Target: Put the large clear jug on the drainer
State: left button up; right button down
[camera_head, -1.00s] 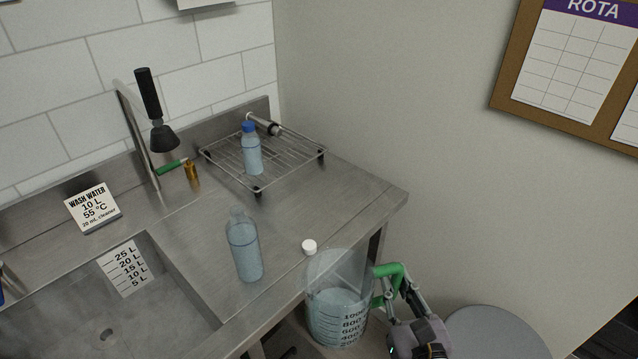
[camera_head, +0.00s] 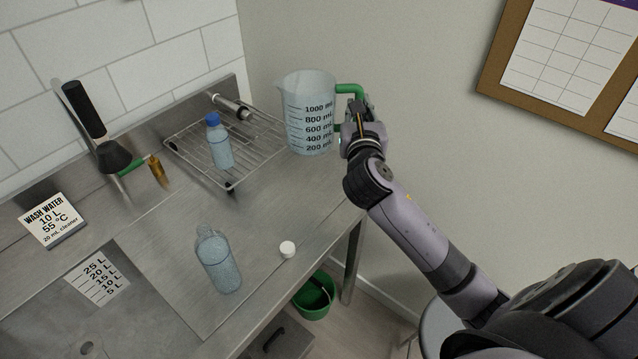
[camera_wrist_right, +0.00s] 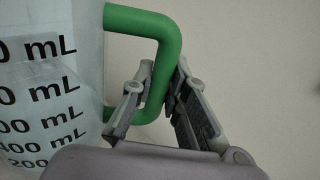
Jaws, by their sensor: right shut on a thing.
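The large clear jug (camera_head: 309,112) is upright, with black mL marks and a green handle (camera_head: 350,88). In the head view it is at the right end of the wire drainer (camera_head: 190,160), overlapping its right edge; I cannot tell whether it touches the rack or counter. My right gripper (camera_head: 356,118) is shut on the jug's green handle. In the right wrist view, the fingers (camera_wrist_right: 155,100) close around the handle's vertical part, and the jug (camera_wrist_right: 50,90) fills the left side. My left gripper is not in view.
A capped bottle (camera_head: 219,146) and a metal cylinder (camera_head: 232,105) are on the drainer. An uncapped bottle (camera_head: 218,262) and a white cap (camera_head: 287,249) are on the steel counter (camera_head: 270,205). A green bucket (camera_head: 314,296) is below. The wall is close on the right.

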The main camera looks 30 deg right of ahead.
jog(key=shift+s+f+b, duration=0.1)
jog(key=shift+f+b, duration=1.3)
jog(key=shift+f, duration=8.05)
jog(key=shift+f, duration=0.15)
jog(key=c, duration=1.6)
grip_release()
jog(key=shift+s, duration=0.1)
jog(key=shift+s+a, duration=0.25)
jog(key=b+v, duration=0.2)
jog(key=v, duration=0.9)
jog(key=shift+s, duration=0.2)
